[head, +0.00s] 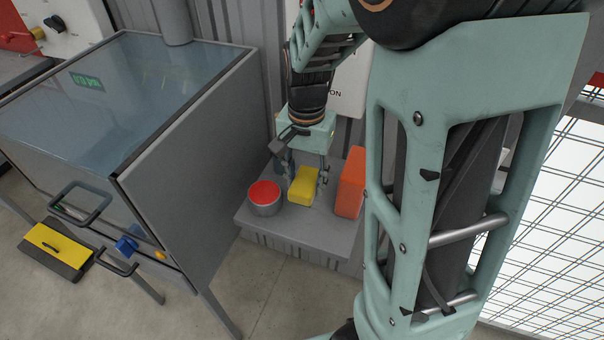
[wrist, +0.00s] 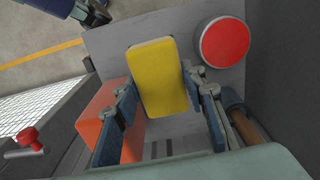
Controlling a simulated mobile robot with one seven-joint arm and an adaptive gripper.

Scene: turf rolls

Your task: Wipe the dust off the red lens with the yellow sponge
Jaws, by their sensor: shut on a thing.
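The yellow sponge (head: 303,187) is on or just above a small grey shelf, and I cannot tell if it touches the surface. My gripper (head: 305,172) points down with its fingers on either side of the sponge. In the wrist view the fingers (wrist: 160,98) are shut on the sponge (wrist: 158,76). The red lens (head: 265,192) faces up on a round grey housing, to the left of the sponge in the head view. It also shows in the wrist view (wrist: 224,42), to the right of the sponge and apart from it. No dust can be made out on it.
An orange block (head: 350,182) stands close to the right of my gripper on the grey shelf (head: 300,227). A large glass-topped cabinet (head: 190,130) rises left of the shelf. A corrugated wall is behind. A wire mesh fence (head: 560,220) is at the right.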

